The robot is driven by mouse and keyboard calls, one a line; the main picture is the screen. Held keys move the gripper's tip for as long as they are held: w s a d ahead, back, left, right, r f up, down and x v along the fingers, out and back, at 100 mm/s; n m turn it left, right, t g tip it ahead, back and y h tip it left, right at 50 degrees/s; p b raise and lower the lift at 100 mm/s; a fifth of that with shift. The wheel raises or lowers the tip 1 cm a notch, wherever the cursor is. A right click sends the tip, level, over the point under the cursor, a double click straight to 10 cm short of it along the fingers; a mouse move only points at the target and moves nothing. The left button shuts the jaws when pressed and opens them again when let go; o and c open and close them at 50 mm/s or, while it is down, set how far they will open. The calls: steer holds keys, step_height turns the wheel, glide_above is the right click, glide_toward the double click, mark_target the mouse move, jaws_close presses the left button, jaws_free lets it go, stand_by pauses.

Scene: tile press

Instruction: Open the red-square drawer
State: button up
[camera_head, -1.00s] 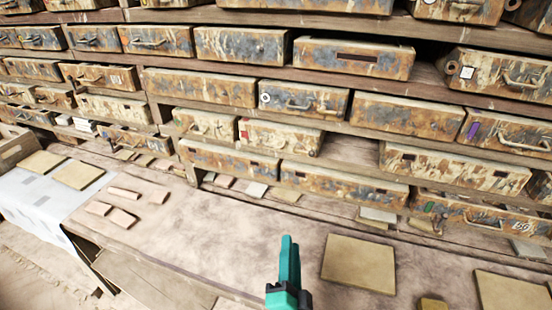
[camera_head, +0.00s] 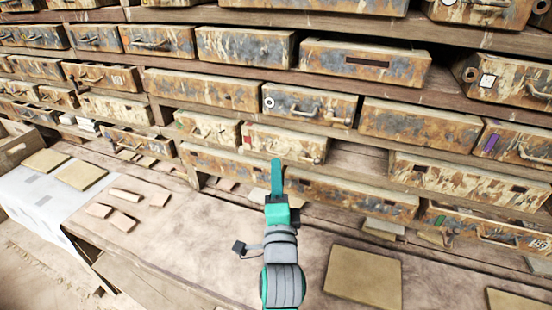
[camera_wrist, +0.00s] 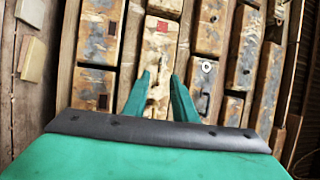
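The red-square drawer (camera_head: 290,145) is a worn, rusty cream drawer in the middle of the shelf wall. Its small red square sits at the left end of its front, and a handle is on its face. In the wrist view the drawer (camera_wrist: 156,52) runs lengthwise, with the red square near the top. My gripper (camera_head: 277,178) is in front of and a little below this drawer. In the wrist view my gripper (camera_wrist: 160,82) shows two teal fingers apart, with nothing held between them. The drawer face lies beyond the fingers, and contact cannot be seen.
A drawer with a white round mark (camera_head: 310,106) is just above, and one with a purple mark (camera_head: 515,145) is to the right. An empty shelf gap (camera_head: 362,160) lies right of the red-square drawer. Tan tiles (camera_head: 362,279) lie on the bench below.

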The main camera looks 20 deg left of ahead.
steer(key=x, duration=0.5)
steer(key=shift+w+a+r, duration=0.1)
steer(key=shift+w, duration=0.15)
jaws_close()
stand_by(1.3)
